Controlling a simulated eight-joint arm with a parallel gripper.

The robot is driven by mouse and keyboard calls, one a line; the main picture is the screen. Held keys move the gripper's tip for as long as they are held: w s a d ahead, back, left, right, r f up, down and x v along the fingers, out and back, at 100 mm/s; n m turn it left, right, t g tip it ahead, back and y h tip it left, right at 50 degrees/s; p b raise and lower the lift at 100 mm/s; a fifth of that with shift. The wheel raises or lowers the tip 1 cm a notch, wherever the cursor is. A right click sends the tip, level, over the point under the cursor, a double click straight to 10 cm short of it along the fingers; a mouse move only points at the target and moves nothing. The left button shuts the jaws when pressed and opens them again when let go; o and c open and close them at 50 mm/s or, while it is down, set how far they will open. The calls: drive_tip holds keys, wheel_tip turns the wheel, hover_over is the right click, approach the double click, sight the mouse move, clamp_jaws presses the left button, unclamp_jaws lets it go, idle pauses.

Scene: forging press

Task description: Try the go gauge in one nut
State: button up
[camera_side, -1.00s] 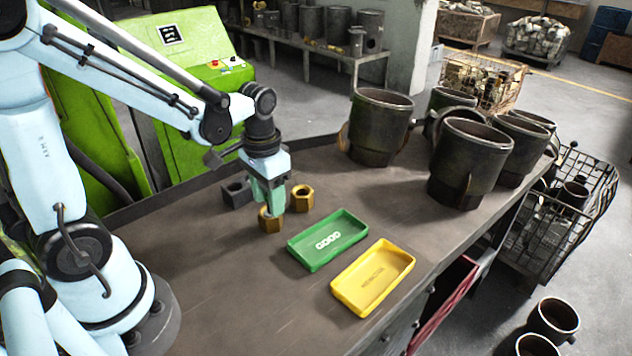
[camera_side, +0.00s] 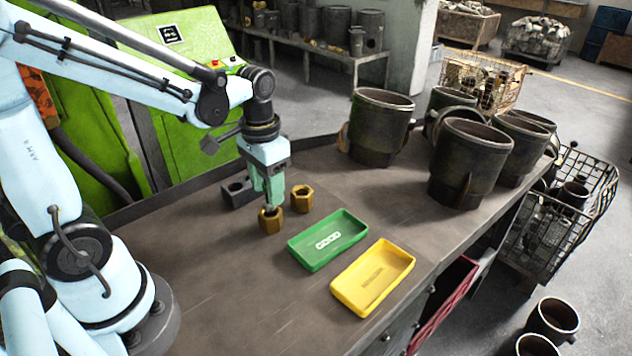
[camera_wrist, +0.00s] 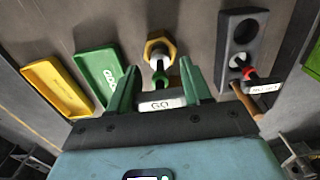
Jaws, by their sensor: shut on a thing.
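My gripper (camera_side: 268,198) is shut on the go gauge, whose white GO label (camera_wrist: 163,104) shows between the green fingers in the wrist view. The gauge's steel plug (camera_wrist: 160,60) points down at a brass hex nut (camera_side: 270,221), also in the wrist view (camera_wrist: 151,45). The plug tip is at the nut's mouth; I cannot tell how far inside it is. A second brass nut (camera_side: 302,199) stands just right of it on the bench. The dark gauge block (camera_side: 236,192) is behind and left, with the red-collared no-go gauge (camera_wrist: 249,74) in it.
A green GOOD tray (camera_side: 328,240) and a yellow tray (camera_side: 373,278) lie right of the nuts. Large dark cylinders (camera_side: 473,163) stand at the bench's far right. A green press cabinet (camera_side: 190,120) is behind. The front of the bench is clear.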

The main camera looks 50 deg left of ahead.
drive_tip(key=shift+r, duration=0.3)
drive_tip(key=shift+r, duration=2)
